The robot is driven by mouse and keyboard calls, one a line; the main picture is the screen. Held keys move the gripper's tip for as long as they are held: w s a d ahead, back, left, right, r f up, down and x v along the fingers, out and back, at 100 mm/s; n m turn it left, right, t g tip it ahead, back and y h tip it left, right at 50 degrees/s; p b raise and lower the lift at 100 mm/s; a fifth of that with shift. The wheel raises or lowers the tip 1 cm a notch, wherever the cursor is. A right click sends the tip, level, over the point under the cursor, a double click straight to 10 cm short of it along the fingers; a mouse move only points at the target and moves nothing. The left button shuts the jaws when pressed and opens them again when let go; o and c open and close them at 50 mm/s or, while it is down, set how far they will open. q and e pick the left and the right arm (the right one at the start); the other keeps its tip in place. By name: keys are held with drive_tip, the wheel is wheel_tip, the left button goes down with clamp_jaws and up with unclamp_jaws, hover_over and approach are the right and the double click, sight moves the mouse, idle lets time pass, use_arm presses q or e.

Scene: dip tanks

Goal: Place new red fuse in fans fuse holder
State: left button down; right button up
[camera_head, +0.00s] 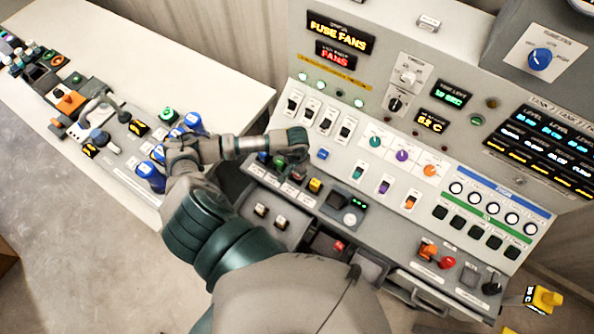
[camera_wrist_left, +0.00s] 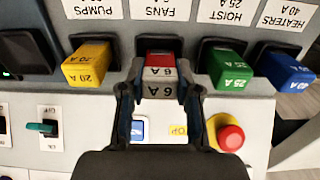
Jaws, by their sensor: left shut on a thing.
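In the left wrist view my left gripper (camera_wrist_left: 160,92) is shut on the red fuse (camera_wrist_left: 160,59), which is marked 6 A. The fuse lines up with the dark fuse holder (camera_wrist_left: 160,43) under the FANS label (camera_wrist_left: 161,8). Its far end is at the holder's mouth; I cannot tell how deep it sits. In the head view my left gripper (camera_head: 292,150) is at the fuse row on the lower console and hides the red fuse. The display (camera_head: 340,32) reads FUSE FANS, with a red FANS display (camera_head: 335,56) below. My right gripper is not in view.
A yellow 20 A fuse (camera_wrist_left: 87,65) and a green 25 A fuse (camera_wrist_left: 227,68) sit in the holders beside it, with a blue 40 A fuse (camera_wrist_left: 284,73) beyond. A red button (camera_wrist_left: 230,137) is near. A white table (camera_head: 110,45) stands left.

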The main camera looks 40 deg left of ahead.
use_arm(q)
drive_tip(key=shift+f, duration=0.55)
drive_tip(key=c, duration=0.8)
unclamp_jaws()
wheel_tip(320, 180, up, 11)
drive_tip(key=shift+b, duration=0.8)
drive_tip(key=shift+r, duration=0.55)
